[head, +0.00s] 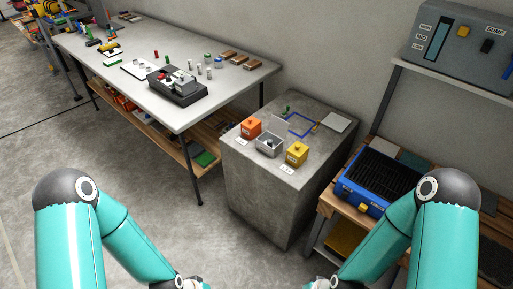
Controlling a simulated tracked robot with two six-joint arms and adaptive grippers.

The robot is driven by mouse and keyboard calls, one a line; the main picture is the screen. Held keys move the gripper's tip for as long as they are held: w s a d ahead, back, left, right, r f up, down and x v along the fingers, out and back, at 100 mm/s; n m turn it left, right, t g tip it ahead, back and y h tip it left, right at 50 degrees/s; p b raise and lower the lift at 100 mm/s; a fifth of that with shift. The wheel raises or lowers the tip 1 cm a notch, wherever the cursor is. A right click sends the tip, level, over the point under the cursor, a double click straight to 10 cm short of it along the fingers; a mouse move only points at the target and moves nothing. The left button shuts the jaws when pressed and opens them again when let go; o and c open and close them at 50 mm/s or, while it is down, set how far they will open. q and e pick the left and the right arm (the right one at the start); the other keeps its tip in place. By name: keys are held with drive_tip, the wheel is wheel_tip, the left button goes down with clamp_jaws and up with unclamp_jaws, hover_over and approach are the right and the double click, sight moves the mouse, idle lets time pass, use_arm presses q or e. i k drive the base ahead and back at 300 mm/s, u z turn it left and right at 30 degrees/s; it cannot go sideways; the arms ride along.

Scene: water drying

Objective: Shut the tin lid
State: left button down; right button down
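A small grey metal tin (265,150) stands on a concrete block between an orange box and a yellow box. Its top is open and something small and dark shows inside. A pale flat panel (281,124) stands up at its back edge and looks like the raised lid. Both my arms come in at the bottom of the head view, on the near side of the block and well apart from the tin. Their grippers are below the picture's edge and hidden.
The orange box (251,128) and the yellow box (297,154) flank the tin closely. A blue outlined square (300,124) and a grey plate (336,122) lie behind on the concrete block (265,195).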

sight(280, 127)
drive_tip(key=z, duration=0.3)
drive_tip(key=i, duration=0.95)
drive_tip(key=u, duration=1.5)
drive_tip(key=k, duration=0.9)
drive_tip(key=z, duration=0.2)
drive_tip(key=i, duration=0.7)
drive_tip(key=z, duration=0.05)
